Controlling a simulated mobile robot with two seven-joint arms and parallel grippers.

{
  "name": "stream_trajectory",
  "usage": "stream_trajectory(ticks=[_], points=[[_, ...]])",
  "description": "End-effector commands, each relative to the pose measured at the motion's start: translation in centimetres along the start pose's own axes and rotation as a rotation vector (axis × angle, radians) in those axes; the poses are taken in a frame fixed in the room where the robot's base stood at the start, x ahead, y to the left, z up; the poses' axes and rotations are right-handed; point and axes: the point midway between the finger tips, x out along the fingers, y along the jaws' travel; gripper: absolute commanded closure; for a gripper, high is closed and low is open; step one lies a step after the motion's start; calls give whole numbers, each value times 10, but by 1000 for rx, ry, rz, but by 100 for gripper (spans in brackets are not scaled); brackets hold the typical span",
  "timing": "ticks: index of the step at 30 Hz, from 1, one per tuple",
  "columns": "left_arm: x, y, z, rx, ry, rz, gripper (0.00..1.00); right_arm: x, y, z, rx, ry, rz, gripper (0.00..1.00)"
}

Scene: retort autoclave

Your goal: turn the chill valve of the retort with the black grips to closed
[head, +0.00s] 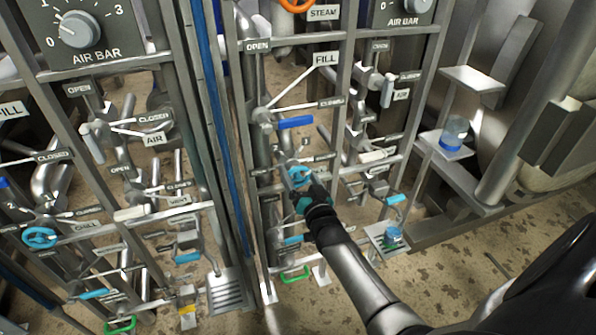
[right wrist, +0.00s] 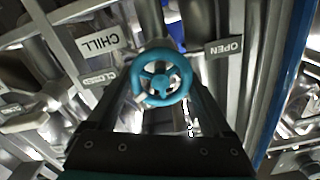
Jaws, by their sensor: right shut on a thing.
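The chill valve is a teal handwheel (head: 299,174) low on the right-hand panel in the head view. In the right wrist view the handwheel (right wrist: 161,77) is seen face on, between the labels CLOSED (right wrist: 101,79) and OPEN (right wrist: 224,47), with CHILL (right wrist: 99,43) above left. A small pale piece shows at its lower left rim, on the CLOSED side. My right gripper (head: 303,187) is at the wheel, shut on it, its fingers on either side of it. The fingertips are partly hidden. My left gripper is not in view. I cannot make out any black grips.
A small shelf with a blue-banded container (head: 454,132) stands at right. Frame posts surround the valves closely.

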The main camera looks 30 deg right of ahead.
Motion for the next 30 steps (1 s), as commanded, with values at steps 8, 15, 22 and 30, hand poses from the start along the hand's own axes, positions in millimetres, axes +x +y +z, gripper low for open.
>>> stream_trajectory(ticks=[8, 15, 22, 30], points=[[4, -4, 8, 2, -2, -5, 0, -1, 2, 2, 231, -4, 1, 71], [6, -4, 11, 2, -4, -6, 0, -1, 3, 2, 369, -4, 1, 71], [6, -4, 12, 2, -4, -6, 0, -1, 3, 3, 438, -4, 1, 71], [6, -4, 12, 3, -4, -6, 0, -1, 3, 3, 460, -4, 1, 71]])
